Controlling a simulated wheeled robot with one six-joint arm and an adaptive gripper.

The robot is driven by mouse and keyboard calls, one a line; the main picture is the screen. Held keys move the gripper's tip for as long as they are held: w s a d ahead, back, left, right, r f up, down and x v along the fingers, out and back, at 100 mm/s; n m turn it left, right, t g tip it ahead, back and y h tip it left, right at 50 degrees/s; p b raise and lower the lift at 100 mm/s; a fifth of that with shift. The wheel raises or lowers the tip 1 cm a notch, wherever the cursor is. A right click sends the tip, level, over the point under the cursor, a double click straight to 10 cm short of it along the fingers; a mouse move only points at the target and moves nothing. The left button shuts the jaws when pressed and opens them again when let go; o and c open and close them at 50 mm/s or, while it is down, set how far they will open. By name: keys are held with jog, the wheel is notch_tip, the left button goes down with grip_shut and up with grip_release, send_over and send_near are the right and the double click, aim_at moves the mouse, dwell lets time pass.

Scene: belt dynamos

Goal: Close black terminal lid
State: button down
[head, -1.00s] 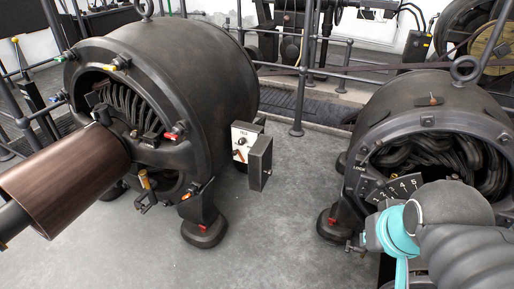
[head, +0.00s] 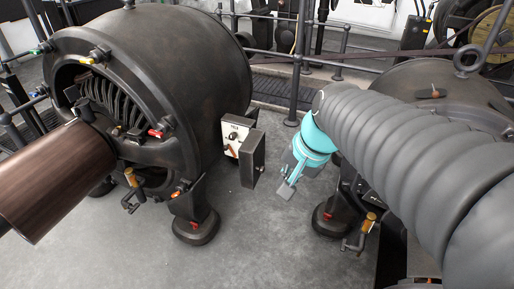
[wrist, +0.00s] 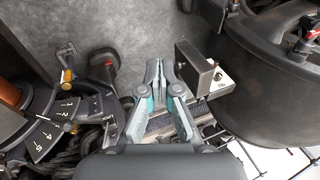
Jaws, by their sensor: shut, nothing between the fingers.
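The black terminal lid (head: 253,159) stands open, hinged out from the right side of a white-faced terminal box (head: 234,140) on the left dynamo. The white face with its dark knob is uncovered. In the wrist view the lid (wrist: 194,66) is right of centre, with the white box face (wrist: 220,84) beside it. My gripper (head: 285,192) is shut and empty, to the right of the lid in the head view and apart from it. In the wrist view my gripper (wrist: 158,66) is left of the lid, with a gap between.
The left dynamo (head: 185,70) stands behind and beside the box, with a copper cylinder (head: 65,175) at its front left. The right dynamo (head: 410,80) is partly hidden by my arm. Railings (head: 297,65) cross behind. Grey floor (head: 255,235) between the dynamos is clear.

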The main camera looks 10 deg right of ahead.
jog(key=w+d+f+m+y, duration=0.3)
jog(key=w+m, duration=0.6)
jog(key=w, duration=0.1)
jog(key=m+y+b, duration=0.1)
jog(key=m+y, duration=0.2)
jog(key=m, duration=0.5)
send_near(253, 157)
notch_tip(253, 157, down, 4)
jog(key=a, duration=0.1)
jog(key=w+a+t, duration=0.1)
jog(key=a, duration=0.1)
jog(key=shift+w+f+h, duration=0.1)
jog(key=shift+f+h, duration=0.1)
jog(key=shift+h, duration=0.1)
jog(key=shift+w+a, duration=0.3)
jog(key=shift+a, duration=0.15)
